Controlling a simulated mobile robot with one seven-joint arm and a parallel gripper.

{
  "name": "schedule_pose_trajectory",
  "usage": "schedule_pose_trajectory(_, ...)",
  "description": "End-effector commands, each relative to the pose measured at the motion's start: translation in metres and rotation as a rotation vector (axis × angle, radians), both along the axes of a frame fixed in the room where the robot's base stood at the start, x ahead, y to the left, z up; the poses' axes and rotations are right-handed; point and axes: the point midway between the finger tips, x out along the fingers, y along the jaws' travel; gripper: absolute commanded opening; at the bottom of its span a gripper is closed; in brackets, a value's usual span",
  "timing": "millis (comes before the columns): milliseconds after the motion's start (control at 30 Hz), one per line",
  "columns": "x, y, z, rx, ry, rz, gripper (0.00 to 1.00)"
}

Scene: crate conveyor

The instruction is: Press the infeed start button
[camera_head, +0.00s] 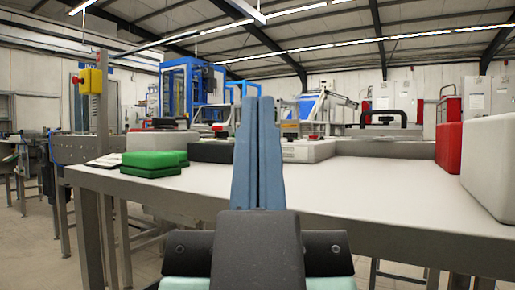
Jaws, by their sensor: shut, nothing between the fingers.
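My gripper (257,100) is in the middle of the camera_head view. Its two long blue-grey fingers are together and point forward over the table, with nothing between them. No button is clearly marked as the infeed start button. A dark low box (210,153) just left of the fingers has a red and black part (219,131) above it. A pale box (308,151) just right of the fingers has a small dark and red part (290,137) on top. The fingers hide what lies between these boxes, and I cannot tell whether they touch anything.
The white table (390,192) has free room at centre right. Green blocks (152,162) lie at its left edge. A red block (448,147) and a big white block (492,165) stand at the right. A yellow box with a red knob (91,80) is on a post at left.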

Motion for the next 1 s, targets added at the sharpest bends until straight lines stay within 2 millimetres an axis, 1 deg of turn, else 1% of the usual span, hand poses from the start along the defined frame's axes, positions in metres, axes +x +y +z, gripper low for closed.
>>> schedule_pose_trajectory(733,0.0,0.0,0.002,0.0,0.0,0.0,0.0)
schedule_pose_trajectory(867,0.0,0.0,0.015,0.0,0.0,0.0,0.0)
schedule_pose_trajectory(967,0.0,0.0,0.034,0.0,0.0,0.0,0.0)
schedule_pose_trajectory(1000,0.0,0.0,0.044,0.0,0.0,0.0,0.0)
